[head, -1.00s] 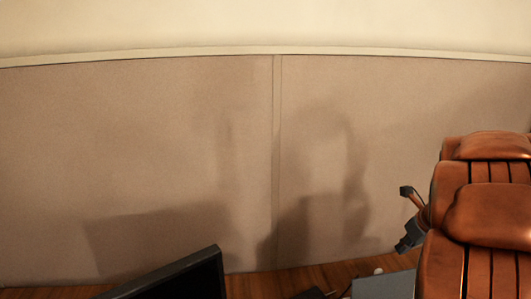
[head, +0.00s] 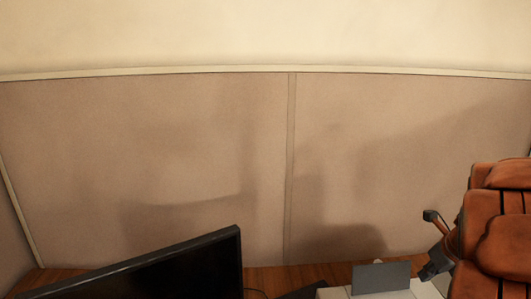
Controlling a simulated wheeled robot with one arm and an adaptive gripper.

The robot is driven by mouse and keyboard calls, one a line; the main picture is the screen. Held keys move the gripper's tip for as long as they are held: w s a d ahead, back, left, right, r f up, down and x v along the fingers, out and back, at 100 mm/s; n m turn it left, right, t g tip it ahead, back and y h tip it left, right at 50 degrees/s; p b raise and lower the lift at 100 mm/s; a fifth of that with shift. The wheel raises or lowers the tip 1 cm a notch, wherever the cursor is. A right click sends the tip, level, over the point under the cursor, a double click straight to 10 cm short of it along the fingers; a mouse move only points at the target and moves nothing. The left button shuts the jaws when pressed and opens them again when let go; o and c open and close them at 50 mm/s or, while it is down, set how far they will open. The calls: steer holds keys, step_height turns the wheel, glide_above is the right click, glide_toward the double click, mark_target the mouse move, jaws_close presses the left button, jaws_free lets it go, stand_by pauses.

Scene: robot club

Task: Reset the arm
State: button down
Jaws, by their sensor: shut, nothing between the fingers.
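My gripper is not to be made out in the head view, and no part that I can be sure is my arm shows. Whether the gripper holds anything cannot be seen here. Soft dark shadows lie on the beige wall panels (head: 70,150), with no clear outline of a hand or fingers.
A black monitor (head: 150,272) stands at lower left on a wooden surface (head: 262,277). A grey flat panel (head: 381,277) stands right of it. A bulky orange-brown ribbed object (head: 495,240) fills the right edge, with a small dark grey part (head: 438,262) beside it.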

steer(key=s+a+f+n+g+y+b, duration=0.1)
steer(key=s+a+n+g, duration=0.1)
steer(key=s+a+n, duration=0.5)
steer(key=s+a+f+n+g, duration=0.1)
steer(key=s+a+n, duration=0.3)
steer(key=a+n, duration=0.6)
steer(key=s+a+f+n+g, duration=0.1)
steer(key=s+a+n, duration=0.2)
steer(key=s+n, duration=0.5)
steer(key=s+a+f+n+g+h, duration=0.1)
steer(key=s+a+n+g, duration=0.1)
steer(key=s+a+n, duration=0.2)
steer(key=s+n+b, duration=0.1)
steer(key=s+n, duration=0.2)
steer(key=n, duration=0.2)
steer(key=shift+s+f, duration=0.25)
steer(key=shift+s, duration=0.1)
